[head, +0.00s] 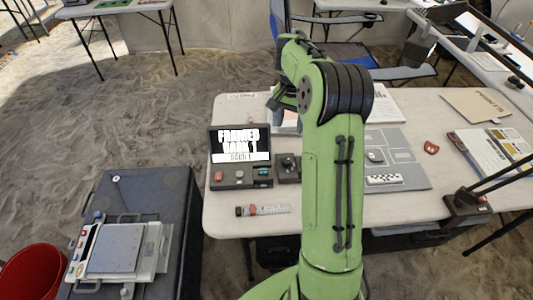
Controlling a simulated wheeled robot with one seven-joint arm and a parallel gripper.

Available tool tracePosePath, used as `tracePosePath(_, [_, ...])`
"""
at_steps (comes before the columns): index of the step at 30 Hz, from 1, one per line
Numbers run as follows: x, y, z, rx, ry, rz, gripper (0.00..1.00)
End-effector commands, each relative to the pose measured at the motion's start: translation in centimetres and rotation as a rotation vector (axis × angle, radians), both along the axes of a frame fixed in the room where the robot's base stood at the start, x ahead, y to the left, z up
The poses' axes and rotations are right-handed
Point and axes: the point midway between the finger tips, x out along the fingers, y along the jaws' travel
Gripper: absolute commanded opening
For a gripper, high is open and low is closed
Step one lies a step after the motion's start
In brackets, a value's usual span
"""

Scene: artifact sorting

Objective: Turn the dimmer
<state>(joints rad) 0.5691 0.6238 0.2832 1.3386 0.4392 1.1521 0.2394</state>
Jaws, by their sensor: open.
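A small dark box with a round black knob (287,163), which looks like the dimmer, sits on the white table just right of a screen unit (240,147). Its right side is close to my green arm, which rises through the middle of the view and may cover part of it. My gripper (281,103) is only partly visible above and beyond the knob, left of my arm's elbow. It is small and partly hidden by the arm, and it is apart from the knob. I see nothing held in it.
The screen unit has red and teal buttons in front. A small labelled tube (263,210) lies near the table's front edge. A grey board (410,165) and a lamp base (466,206) are right of my arm. A dark case (180,215) with a scale (115,248) stands front left.

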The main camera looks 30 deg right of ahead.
Motion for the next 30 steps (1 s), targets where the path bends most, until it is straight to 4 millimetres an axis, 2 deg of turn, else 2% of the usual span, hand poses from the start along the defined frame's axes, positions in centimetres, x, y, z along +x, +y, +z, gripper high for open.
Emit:
tracePosePath(2, [0.2,-0.6,-0.9,0.012,0.005,-0.027,0.54])
tracePosePath(7, [0.2,-0.7,-3.0,0.015,0.008,-0.032,0.54])
tracePosePath(21, [0.1,-0.6,-14.5,0.015,0.01,-0.028,0.54])
tracePosePath(25, [0.1,-0.6,-16.2,0.014,0.008,-0.027,0.54])
tracePosePath(30, [0.1,-0.6,-16.7,0.012,0.007,-0.027,0.54])
